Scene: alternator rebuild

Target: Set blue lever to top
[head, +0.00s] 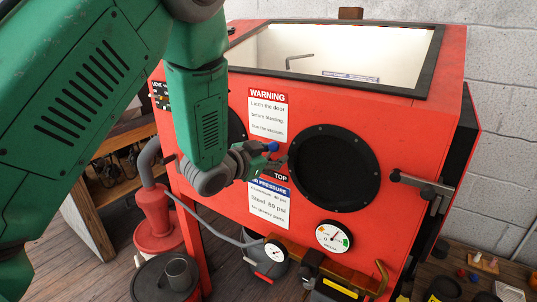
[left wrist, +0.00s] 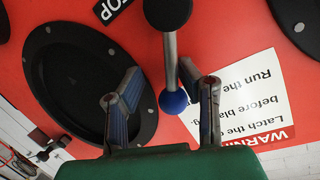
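The lever with a blue ball end (head: 272,146) is on the front of the red cabinet. In the left wrist view its black hub is at the top, and a silver rod runs down to the blue ball (left wrist: 173,102). My left gripper (head: 274,163) is at the lever; it also shows in the left wrist view (left wrist: 160,75). Its fingers are apart, and the ball appears between them, closer to the right finger. Contact cannot be told. A black label reading "TOP" (head: 281,178) is below, partly hidden by the gripper. My right gripper is not in view.
The red cabinet (head: 390,120) has a round black port (head: 335,168) right of the lever and a warning sign (head: 267,115) above it. A door latch (head: 422,186) sticks out at the right. Gauges (head: 333,236) and a hose (head: 147,165) are lower down.

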